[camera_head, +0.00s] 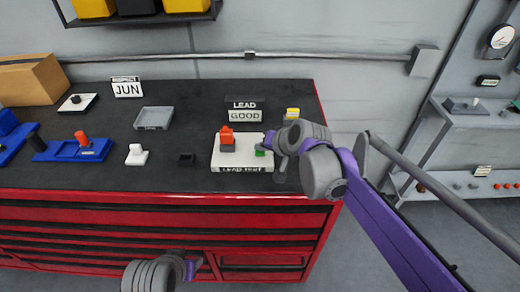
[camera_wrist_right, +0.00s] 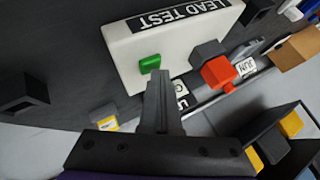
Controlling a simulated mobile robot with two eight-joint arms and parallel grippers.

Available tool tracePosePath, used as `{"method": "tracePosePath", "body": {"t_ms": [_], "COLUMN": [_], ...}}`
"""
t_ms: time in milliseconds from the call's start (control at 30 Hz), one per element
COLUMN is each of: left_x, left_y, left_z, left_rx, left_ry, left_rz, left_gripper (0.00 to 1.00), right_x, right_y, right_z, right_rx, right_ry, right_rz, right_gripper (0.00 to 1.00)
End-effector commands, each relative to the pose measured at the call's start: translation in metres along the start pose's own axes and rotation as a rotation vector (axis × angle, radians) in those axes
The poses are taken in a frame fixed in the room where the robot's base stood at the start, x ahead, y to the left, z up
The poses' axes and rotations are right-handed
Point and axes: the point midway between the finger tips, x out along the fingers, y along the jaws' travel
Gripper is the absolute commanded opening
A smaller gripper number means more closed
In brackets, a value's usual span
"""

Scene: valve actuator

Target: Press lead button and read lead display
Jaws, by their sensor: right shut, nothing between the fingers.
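The white lead test box (camera_head: 228,161), labelled LEAD TEST, sits on the dark bench top. It carries a green button (camera_head: 260,153) and an orange-red part (camera_head: 227,137) on a grey block. The box, button (camera_wrist_right: 150,63) and red part also show in the right wrist view. My right gripper (camera_head: 268,146) is shut and empty. Its fingertips (camera_wrist_right: 158,74) are at the green button; I cannot tell whether they touch it. The lead display (camera_head: 246,110) behind the box reads LEAD GOOD. My left gripper (camera_head: 193,267) is low at the front, its jaws unclear.
A yellow-topped item (camera_head: 292,114) is behind my right gripper. A cardboard box (camera_head: 32,80) is at far left.

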Motion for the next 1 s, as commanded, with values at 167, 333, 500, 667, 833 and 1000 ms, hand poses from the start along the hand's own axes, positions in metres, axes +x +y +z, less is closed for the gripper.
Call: {"method": "tracePosePath", "body": {"t_ms": [167, 333, 500, 667, 833, 1000], "left_x": [-0.003, -0.009, -0.011, -0.011, -0.012, -0.021], "left_y": [0.000, 0.000, 0.000, 0.000, 0.000, 0.000], "left_z": [-0.003, -0.010, -0.013, -0.012, -0.014, -0.024], "left_rx": [0.000, 0.000, 0.000, 0.000, 0.000, 0.000], "left_ry": [0.003, 0.009, 0.012, 0.011, 0.013, 0.023], "left_rz": [0.000, 0.000, 0.000, 0.000, 0.000, 0.000], "left_gripper": [0.50, 0.50, 0.50, 0.50, 0.50, 0.50], "right_x": [-0.004, -0.011, -0.013, -0.013, -0.015, -0.025], "right_y": [-0.003, -0.008, -0.010, -0.009, -0.011, -0.019], "right_z": [-0.003, -0.008, -0.010, -0.009, -0.011, -0.019], "right_rx": [0.000, 0.000, 0.000, 0.000, 0.000, -0.001], "right_ry": [0.000, 0.001, 0.000, 0.000, 0.000, 0.002], "right_rz": [0.000, -0.001, 0.000, 0.000, 0.000, -0.001], "right_gripper": [0.00, 0.00, 0.00, 0.00, 0.00, 0.00]}}
